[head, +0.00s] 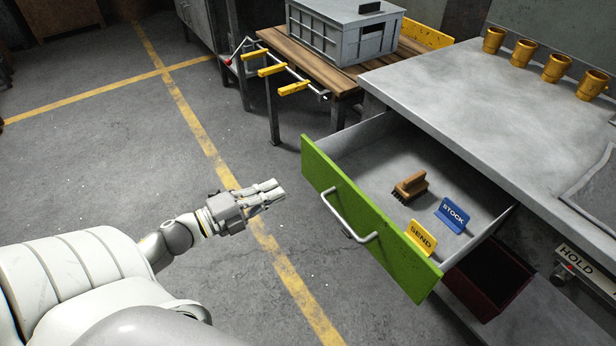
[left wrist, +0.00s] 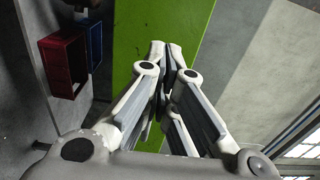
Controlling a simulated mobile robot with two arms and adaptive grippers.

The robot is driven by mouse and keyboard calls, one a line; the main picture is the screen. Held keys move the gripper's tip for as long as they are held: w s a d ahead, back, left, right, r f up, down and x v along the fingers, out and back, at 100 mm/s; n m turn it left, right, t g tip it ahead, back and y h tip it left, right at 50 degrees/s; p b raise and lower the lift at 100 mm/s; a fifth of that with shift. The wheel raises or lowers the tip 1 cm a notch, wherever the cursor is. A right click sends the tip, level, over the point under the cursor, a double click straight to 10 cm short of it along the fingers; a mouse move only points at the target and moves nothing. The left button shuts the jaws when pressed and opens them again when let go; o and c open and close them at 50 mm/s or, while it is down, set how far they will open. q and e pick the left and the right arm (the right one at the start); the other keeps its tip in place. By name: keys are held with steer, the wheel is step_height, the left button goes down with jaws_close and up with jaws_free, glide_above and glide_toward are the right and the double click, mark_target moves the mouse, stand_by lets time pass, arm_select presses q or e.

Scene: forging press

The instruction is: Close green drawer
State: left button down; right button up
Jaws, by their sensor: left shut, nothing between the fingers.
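The green drawer (head: 371,233) stands pulled out from under the grey workbench, with a metal bar handle (head: 350,215) on its green front. Inside lie a brown brush (head: 410,186), a blue STOCK sign (head: 452,215) and a yellow SEND sign (head: 420,237). My left gripper (head: 280,190) is shut and empty, in front of the green face and to its left in the head view, apart from it. In the left wrist view the shut fingertips (left wrist: 166,48) point toward the green front (left wrist: 135,30). My right gripper is not in view.
The grey benchtop (head: 460,90) carries several yellow cups (head: 525,52). A dark red bin (head: 485,285) sits below the drawer. A wooden table (head: 310,62) with a grey crate (head: 345,35) stands behind. The floor around my left arm is clear.

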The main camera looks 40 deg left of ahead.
mark_target(316, 171)
arm_select(q)
steer(key=x, duration=0.8)
steer(key=shift+w+d+b, duration=0.1)
steer(key=shift+w+b, duration=0.2)
steer(key=shift+w, duration=0.05)
steer(key=shift+w+d, duration=0.2)
steer(key=shift+w, duration=0.2)
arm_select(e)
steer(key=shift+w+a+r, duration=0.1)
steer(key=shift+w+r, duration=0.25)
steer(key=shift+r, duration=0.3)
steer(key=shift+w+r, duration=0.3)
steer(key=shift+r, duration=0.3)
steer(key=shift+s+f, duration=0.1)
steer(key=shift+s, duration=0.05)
